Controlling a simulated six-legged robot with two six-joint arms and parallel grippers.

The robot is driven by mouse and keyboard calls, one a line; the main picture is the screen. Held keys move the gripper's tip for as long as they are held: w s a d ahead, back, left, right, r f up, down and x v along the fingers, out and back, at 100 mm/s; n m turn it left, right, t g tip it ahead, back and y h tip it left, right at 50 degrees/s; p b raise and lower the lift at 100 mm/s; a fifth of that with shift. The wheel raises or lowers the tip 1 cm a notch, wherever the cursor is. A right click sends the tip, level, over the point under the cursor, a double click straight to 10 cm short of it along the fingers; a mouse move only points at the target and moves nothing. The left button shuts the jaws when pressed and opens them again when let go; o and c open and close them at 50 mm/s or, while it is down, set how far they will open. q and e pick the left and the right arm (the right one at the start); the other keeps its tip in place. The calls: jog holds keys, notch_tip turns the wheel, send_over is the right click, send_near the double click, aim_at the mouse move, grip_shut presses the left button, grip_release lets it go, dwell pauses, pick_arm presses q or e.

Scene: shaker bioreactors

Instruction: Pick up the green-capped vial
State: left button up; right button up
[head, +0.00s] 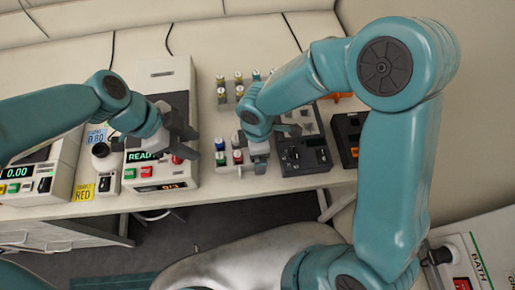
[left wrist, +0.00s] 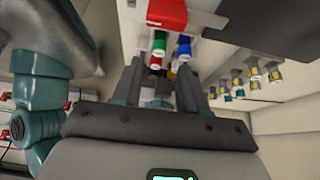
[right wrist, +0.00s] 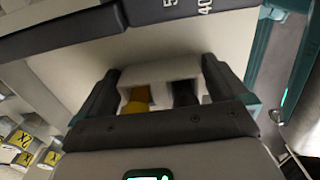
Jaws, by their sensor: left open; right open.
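The green-capped vial (left wrist: 159,43) shows in the left wrist view, beside a blue-capped vial (left wrist: 184,48) and with a red cap (left wrist: 155,63) close by. It lies beyond the fingertips of my left gripper (left wrist: 160,82), which is open, with nothing held. In the head view my left gripper (head: 180,122) is over the READY instrument, left of the small group of capped vials (head: 229,150); green is hard to pick out there. My right gripper (right wrist: 155,85) is open, with a pale piece and yellow and dark parts showing between its fingers. I cannot tell whether it touches them.
The READY instrument (head: 155,171) stands left of the vials. A dark block with a knob (head: 303,155) stands to their right. More capped vials (head: 222,92) stand behind. My right arm crosses the right half of the head view. The bench front edge is near.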

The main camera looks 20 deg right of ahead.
jog(key=c, duration=0.8)
pick_arm(q)
jog(key=shift+d, duration=0.1)
jog(key=shift+c, duration=1.1)
notch_tip(320, 180, up, 2)
jog(key=r+n+y, duration=0.1)
jog(key=n+y, duration=0.4)
send_over(219, 156)
jog(key=n+t, duration=0.1)
jog(key=n, duration=0.1)
jog(key=shift+y, duration=0.4)
jog(key=f, duration=0.6)
jog(key=shift+d, duration=0.25)
jog(key=shift+a+f, duration=0.15)
jog(key=shift+f, duration=1.25)
jog(key=shift+a+f, duration=0.15)
jog(key=shift+f, duration=1.2)
